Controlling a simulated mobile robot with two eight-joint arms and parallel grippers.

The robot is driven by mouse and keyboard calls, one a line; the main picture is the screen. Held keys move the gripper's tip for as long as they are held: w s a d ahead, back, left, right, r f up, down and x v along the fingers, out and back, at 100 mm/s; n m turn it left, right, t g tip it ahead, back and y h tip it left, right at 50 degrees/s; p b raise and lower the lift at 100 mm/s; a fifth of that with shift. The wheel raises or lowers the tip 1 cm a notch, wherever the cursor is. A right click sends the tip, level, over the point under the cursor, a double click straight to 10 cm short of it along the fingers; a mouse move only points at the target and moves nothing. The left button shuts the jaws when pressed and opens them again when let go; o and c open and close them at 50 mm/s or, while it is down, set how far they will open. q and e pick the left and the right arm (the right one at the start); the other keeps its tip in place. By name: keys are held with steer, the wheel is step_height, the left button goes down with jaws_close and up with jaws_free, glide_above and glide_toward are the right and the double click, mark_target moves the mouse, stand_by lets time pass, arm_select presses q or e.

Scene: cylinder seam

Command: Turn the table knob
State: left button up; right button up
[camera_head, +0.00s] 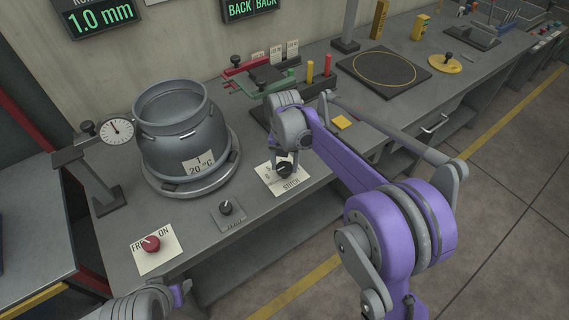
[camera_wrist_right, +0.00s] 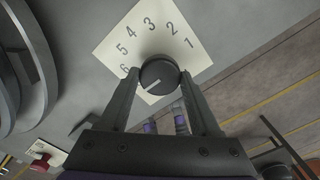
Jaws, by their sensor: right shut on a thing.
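A black round knob (camera_wrist_right: 159,76) sits on a white card with the numbers 1 to 6 in the right wrist view. A light line marks its face. In the head view, this knob (camera_head: 284,169) is on a white card reading STITCH. My right gripper (camera_head: 285,161) is over it, with its two fingers (camera_wrist_right: 158,80) closed against opposite sides of the knob. A smaller black knob (camera_head: 225,208) on a grey plate stands to the left; its label is too small to read. My left arm shows at the bottom edge; its gripper fingers are out of the picture.
A red knob (camera_head: 151,243) on a FREE/ON card is at the front left. A grey pot (camera_head: 181,124) stands on a round base beside a dial gauge (camera_head: 117,131). Red and green clamps (camera_head: 262,78) stand behind my right gripper. A dark square plate (camera_head: 384,69) lies right.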

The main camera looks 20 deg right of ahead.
mark_target(285, 167)
steer(key=o, duration=1.4)
step_height(285, 167, up, 11)
steer(key=shift+f+p, duration=0.1)
steer(key=shift+p, duration=0.3)
